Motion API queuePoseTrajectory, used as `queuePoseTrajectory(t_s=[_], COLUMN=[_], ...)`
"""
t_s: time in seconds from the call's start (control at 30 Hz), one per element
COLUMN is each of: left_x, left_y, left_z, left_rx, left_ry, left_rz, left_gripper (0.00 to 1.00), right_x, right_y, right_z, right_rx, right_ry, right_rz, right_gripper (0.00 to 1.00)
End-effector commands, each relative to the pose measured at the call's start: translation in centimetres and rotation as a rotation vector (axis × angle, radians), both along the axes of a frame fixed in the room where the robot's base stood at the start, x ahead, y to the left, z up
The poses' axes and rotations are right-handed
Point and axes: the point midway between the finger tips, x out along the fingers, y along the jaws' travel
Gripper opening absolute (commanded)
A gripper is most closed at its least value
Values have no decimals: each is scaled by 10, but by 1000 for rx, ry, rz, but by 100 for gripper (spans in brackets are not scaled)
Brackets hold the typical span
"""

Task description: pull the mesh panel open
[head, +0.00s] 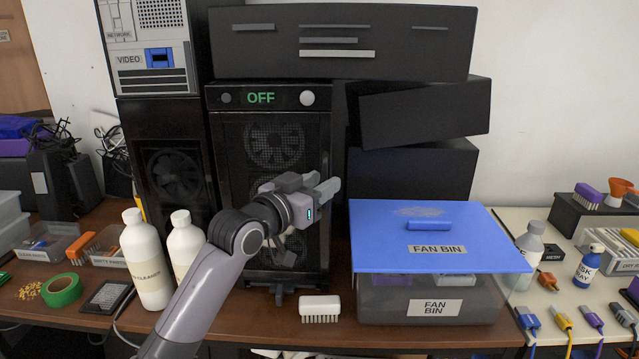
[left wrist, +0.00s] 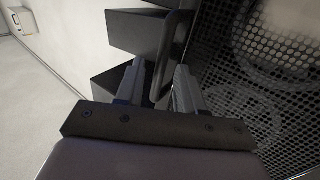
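The mesh panel (head: 270,235) is the dark perforated front of the black case whose display reads OFF. It looks closed, flush with the case, and fans show behind it. In the left wrist view, the mesh (left wrist: 265,75) fills the right side. A dark bar like a handle (left wrist: 177,40) runs between the two spread fingers of my left gripper (left wrist: 160,75). I cannot tell whether they touch it. My right gripper is out of view.
A fan bin with a blue lid (head: 385,240) stands to the right of the case. Two white bottles (head: 147,260) stand to its left. A white brush (head: 320,308) lies in front on the brown table. Dark boxes (head: 415,170) are stacked behind the bin.

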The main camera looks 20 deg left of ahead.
Motion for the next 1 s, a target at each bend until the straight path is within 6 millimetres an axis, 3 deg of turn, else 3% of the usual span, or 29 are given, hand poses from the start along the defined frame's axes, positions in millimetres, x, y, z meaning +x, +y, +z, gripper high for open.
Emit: queuePoseTrajectory(t_s=[0.27, 0.3, 0.4, 0.43, 0.77, 1.0], left_x=[1, 1, 1, 1, -2, -19], left_y=[-1, -1, -1, -1, -1, -2], left_z=[0, 0, 0, 0, -1, -1], left_rx=[1, 1, 0, 0, 2, 6], left_ry=[-1, -1, -1, -1, -1, 0], left_rz=[-1, -1, -1, -1, -14, -86], left_gripper=[38, 35, 2, 0, 0, 0], right_x=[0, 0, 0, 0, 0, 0], right_y=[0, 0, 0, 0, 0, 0], right_z=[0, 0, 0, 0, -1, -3], right_rx=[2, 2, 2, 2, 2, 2], right_ry=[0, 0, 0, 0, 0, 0], right_rz=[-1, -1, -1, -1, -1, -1], right_gripper=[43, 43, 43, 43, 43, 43])
